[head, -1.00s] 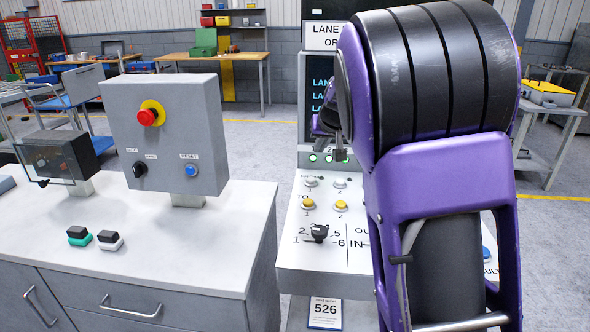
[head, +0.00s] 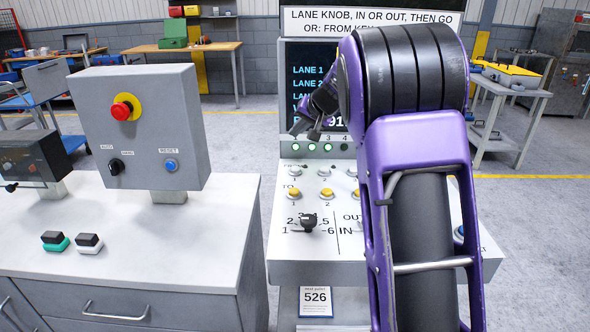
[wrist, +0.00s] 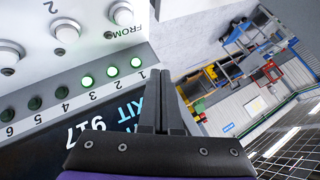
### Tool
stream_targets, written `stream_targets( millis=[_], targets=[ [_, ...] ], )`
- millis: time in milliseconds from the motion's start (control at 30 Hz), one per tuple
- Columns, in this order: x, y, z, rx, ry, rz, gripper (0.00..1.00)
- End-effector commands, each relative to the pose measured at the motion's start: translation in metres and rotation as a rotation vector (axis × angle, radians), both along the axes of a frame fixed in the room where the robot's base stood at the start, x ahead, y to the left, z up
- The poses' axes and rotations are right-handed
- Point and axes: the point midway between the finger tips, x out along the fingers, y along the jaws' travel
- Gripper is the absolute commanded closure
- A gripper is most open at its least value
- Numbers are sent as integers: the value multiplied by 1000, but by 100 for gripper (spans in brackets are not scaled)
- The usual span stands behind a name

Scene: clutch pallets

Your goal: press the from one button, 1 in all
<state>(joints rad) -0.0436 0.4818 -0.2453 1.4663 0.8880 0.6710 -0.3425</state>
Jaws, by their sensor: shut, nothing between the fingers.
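The from one button (head: 294,171) is a round white cap in a pale ring, at the left end of the FROM row on the sloped panel. In the wrist view, which shows the panel upside down, it is the white button (wrist: 121,14) nearest the word FROM. My gripper (head: 303,130) is in front of the lower screen, a little above the button in the head view, and not visibly touching anything. In the wrist view its two fingers (wrist: 160,100) are together and empty. My arm hides the right part of the panel.
Yellow TO buttons (head: 325,193) sit just below the FROM row. A black lane knob (head: 307,223) stands up below them. Green lamps (head: 312,147) are lit under the screen (head: 312,85). A grey box with a red emergency stop (head: 125,107) stands left.

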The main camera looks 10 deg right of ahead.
Motion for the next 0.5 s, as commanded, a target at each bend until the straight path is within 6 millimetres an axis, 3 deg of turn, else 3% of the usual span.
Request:
stream_targets(
  millis=[500],
  targets=[
    [0, -1, -73, -1, 0, -1, 100]
  ],
)
